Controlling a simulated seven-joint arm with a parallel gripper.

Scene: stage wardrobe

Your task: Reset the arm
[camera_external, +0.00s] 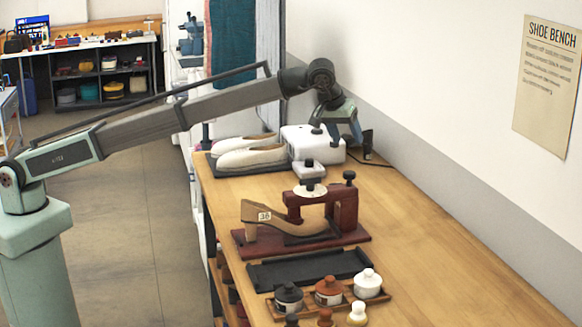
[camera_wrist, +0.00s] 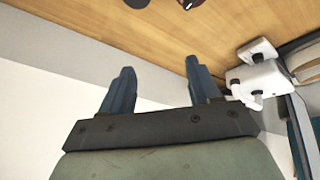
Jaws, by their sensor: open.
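My gripper (camera_external: 338,131) is at the end of my raised arm, above the far part of the wooden bench (camera_external: 420,225). In the wrist view my gripper (camera_wrist: 158,88) shows two blue fingers spread apart with nothing between them. The fingers point toward the white wall and the bench edge in that view. A white box-shaped device (camera_external: 316,143) stands on the bench below and beside the gripper; it also shows at the right of the wrist view (camera_wrist: 262,76). I cannot tell the exact gap between gripper and device.
A pair of cream shoes (camera_external: 250,152) sits on a dark mat at the far left of the bench. A red stand (camera_external: 345,207) holds a tan shoe form (camera_external: 270,225). A black tray (camera_external: 310,269) and several lidded jars (camera_external: 329,291) are nearer. The bench's right side is clear.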

